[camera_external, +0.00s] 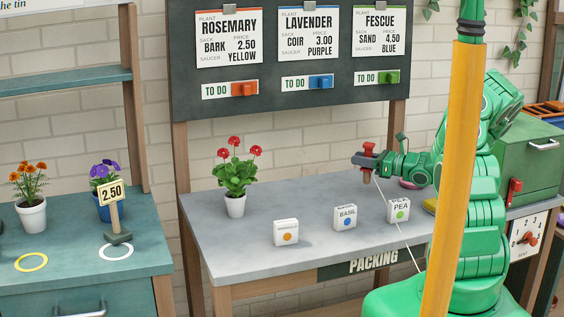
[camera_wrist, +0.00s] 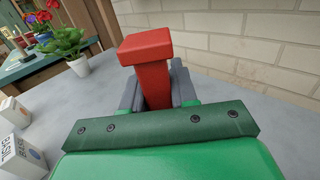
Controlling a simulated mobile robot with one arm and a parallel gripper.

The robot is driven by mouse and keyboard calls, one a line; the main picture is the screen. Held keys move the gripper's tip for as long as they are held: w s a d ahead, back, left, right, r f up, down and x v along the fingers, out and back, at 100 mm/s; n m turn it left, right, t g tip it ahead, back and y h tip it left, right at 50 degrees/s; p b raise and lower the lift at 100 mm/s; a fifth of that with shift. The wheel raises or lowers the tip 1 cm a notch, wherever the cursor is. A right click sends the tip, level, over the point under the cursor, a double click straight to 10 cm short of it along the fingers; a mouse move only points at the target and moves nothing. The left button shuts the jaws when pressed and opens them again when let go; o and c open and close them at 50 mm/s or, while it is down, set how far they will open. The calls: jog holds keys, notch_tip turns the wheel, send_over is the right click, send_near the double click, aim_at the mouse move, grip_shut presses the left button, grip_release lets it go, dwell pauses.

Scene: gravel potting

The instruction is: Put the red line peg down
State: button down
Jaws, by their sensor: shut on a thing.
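The red line peg (camera_wrist: 150,58) stands upright between the two grey fingers of my gripper (camera_wrist: 158,88). My gripper is shut on it. In the external view the peg's red head (camera_external: 368,147) shows above my gripper (camera_external: 368,161), and a short tan lower part shows below it. The peg is held above the far right part of the grey packing table (camera_external: 265,205). A thin pale line runs from near the gripper down past the table's front edge. The lower part of the peg is hidden in the wrist view.
White boxes with an orange dot (camera_external: 286,233), a blue dot (camera_external: 345,217) and a green dot (camera_external: 398,209) stand along the table's front. A potted red flower (camera_external: 235,178) stands at the left. The table's middle is clear. A brick wall (camera_wrist: 240,45) rises behind.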

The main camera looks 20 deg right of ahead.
jog(key=shift+w+f, duration=0.15)
jog(key=shift+f, duration=1.55)
jog(key=shift+f, duration=0.1)
jog(key=c, duration=0.9)
grip_release()
jog(key=v, duration=0.5)
jog(key=shift+d, duration=0.2)
jog(key=shift+a+r, duration=0.15)
jog(key=shift+r, duration=3.45)
